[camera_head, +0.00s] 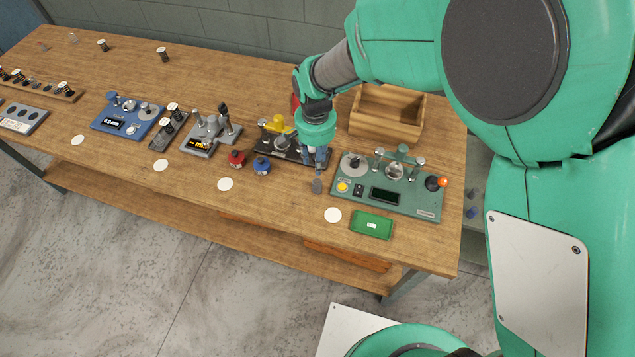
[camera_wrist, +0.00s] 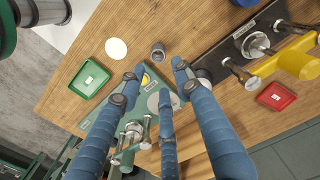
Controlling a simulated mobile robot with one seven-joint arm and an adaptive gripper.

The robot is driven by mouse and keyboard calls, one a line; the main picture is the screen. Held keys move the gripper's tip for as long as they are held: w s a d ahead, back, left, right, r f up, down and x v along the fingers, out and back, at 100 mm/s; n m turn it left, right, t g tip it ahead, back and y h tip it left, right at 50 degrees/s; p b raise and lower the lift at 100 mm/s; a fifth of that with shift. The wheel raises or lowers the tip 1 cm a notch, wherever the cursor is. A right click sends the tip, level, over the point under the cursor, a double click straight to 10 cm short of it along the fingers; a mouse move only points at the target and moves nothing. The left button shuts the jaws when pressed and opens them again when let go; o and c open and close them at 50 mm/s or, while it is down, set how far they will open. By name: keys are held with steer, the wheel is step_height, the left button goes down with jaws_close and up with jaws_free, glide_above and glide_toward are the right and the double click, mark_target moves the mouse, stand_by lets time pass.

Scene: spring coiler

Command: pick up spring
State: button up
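A small grey upright cylinder, which looks like the spring (camera_head: 317,186), stands on the wooden table, left of the green coiling machine. In the wrist view the spring (camera_wrist: 158,52) lies just beyond my fingertips, in line with the gap between them. My gripper (camera_head: 317,157) is above and slightly behind the spring, pointing down. In the wrist view its blue fingers (camera_wrist: 158,75) are spread apart with nothing between them. The fingers do not appear to touch the spring. Its coils are too small to make out clearly.
The green machine (camera_head: 388,182) with posts stands right of the gripper. A black machine with a yellow part (camera_head: 280,140) stands left. A green tray (camera_head: 371,224) and a white disc (camera_head: 333,215) lie in front. A wooden box (camera_head: 387,113) stands behind.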

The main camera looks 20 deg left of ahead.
mark_target(317, 182)
steer(key=shift+f, duration=0.15)
steer(key=shift+f+b, duration=0.55)
steer(key=shift+f, duration=3.6)
steer(key=shift+f, duration=0.1)
steer(key=shift+s+d+f+b, duration=0.15)
steer(key=shift+f+b, duration=0.35)
steer(key=shift+f, duration=2)
jaws_close()
